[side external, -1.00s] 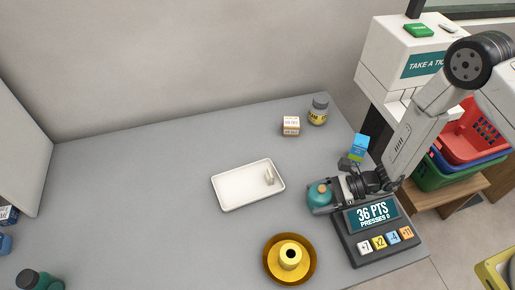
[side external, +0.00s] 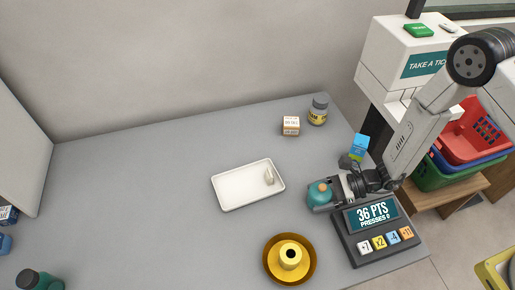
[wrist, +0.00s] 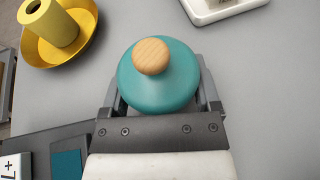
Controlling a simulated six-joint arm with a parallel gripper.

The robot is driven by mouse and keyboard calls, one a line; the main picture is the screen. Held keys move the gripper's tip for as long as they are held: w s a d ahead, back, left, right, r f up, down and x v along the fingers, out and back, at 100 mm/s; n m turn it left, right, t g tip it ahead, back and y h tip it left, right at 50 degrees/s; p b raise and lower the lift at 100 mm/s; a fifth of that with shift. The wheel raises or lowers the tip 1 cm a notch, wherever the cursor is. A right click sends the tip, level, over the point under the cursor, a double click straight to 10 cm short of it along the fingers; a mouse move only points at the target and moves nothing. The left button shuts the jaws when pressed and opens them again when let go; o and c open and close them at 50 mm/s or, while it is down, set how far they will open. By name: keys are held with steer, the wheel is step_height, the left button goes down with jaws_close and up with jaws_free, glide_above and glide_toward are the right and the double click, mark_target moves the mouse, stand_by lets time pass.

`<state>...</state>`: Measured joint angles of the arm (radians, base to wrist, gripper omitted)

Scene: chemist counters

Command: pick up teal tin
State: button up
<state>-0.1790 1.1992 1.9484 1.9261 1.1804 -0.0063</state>
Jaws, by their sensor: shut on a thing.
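The teal tin (side external: 318,195) is round with a wooden knob on top. It stands on the grey counter just left of the display box. My gripper (side external: 322,199) reaches it from the right, low over the counter, and is shut on it. In the wrist view the teal tin (wrist: 160,82) sits upright between the two fingers of my gripper (wrist: 163,92), one on each side. The fingertips are partly hidden by the tin's body. I cannot tell whether its base is touching the counter.
A white tray (side external: 232,194) with a small pale item lies left of the tin. A yellow bowl (side external: 268,268) holds a yellow cylinder (side external: 291,261) below. The points display (side external: 373,214) stands close right. A small box (side external: 291,126) and grey jar (side external: 318,110) stand behind. The left counter is mostly clear.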

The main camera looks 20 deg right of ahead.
steer(key=shift+r, duration=4.75)
